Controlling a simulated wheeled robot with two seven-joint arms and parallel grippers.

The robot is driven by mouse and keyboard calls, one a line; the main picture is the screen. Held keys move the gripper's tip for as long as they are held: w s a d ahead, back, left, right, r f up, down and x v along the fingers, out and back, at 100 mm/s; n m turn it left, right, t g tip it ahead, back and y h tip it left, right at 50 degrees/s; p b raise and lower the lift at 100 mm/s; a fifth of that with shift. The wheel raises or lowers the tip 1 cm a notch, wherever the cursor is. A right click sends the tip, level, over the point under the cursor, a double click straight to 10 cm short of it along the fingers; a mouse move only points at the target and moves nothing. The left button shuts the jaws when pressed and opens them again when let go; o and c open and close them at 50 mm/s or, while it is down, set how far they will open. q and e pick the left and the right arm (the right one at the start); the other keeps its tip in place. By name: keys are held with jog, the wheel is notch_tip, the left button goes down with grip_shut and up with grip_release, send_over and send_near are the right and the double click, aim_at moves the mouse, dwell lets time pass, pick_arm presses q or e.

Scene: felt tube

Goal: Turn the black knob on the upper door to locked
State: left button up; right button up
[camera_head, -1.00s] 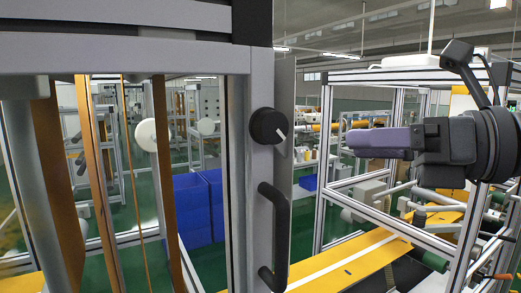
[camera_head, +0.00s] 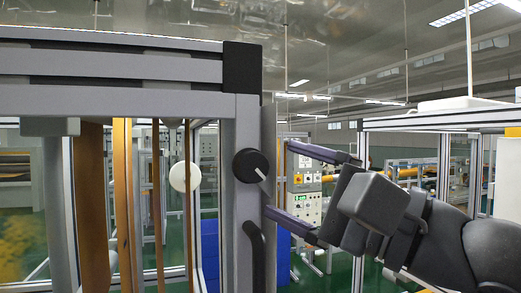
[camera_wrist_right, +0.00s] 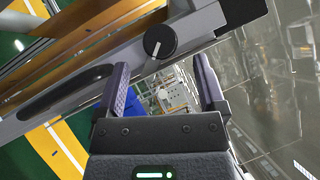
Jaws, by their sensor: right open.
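The black knob (camera_head: 250,165) with a white pointer line sits on the grey frame of the upper door (camera_head: 240,110). Its pointer slants down to the right in the head view. My right gripper (camera_head: 278,180) is open and empty, just right of the knob, with one finger higher and one lower. The fingers point left toward the door frame and do not touch the knob. In the right wrist view the knob (camera_wrist_right: 160,42) lies ahead of and between the open fingertips (camera_wrist_right: 163,65). My left gripper is not in view.
A black door handle (camera_head: 255,250) is below the knob, close to the lower finger. The door's glass pane (camera_head: 100,220) is to the left. A control panel (camera_head: 305,185) and another aluminium frame (camera_head: 430,120) stand behind my right arm.

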aim_at(261, 170)
jog(key=p+x, duration=0.1)
jog(key=x, duration=0.2)
jog(key=shift+r, duration=0.2)
jog(key=shift+w+a+f, duration=0.1)
jog(key=shift+w+a, duration=0.15)
jog(key=shift+a, duration=0.1)
grip_shut()
